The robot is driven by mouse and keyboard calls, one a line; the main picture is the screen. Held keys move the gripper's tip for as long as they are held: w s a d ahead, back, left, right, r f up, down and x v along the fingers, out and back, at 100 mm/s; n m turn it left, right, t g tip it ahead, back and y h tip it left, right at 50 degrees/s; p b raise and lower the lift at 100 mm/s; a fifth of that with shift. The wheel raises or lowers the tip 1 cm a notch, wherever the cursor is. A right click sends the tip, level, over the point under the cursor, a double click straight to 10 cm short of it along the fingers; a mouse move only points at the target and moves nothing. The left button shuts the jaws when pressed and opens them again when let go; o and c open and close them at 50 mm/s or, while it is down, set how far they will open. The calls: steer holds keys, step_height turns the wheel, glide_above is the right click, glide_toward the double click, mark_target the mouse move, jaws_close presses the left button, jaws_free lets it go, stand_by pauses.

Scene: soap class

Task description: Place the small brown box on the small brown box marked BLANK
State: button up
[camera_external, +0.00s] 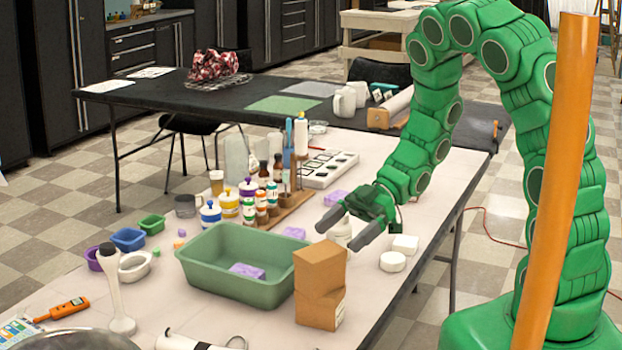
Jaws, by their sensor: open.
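A small brown box (319,267) sits on top of another small brown box (318,309) near the front edge of the white table. The upper box looks slightly turned relative to the lower one. A small mark shows on the lower box's right side, too small to read. My gripper (339,235) is open and empty, its fingers pointing left and toward the camera. In the picture it is just above and right of the stacked boxes, apart from them. Its exact distance from them is hard to judge.
A green tub (220,283) with a purple soap bar (247,271) stands left of the boxes. A white jar (341,230) stands behind the fingers. Several bottles crowd the table's middle. An orange pole (553,180) crosses the view at right.

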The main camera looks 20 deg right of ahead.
steer(key=shift+v, duration=2.25)
steer(key=shift+o, duration=0.4)
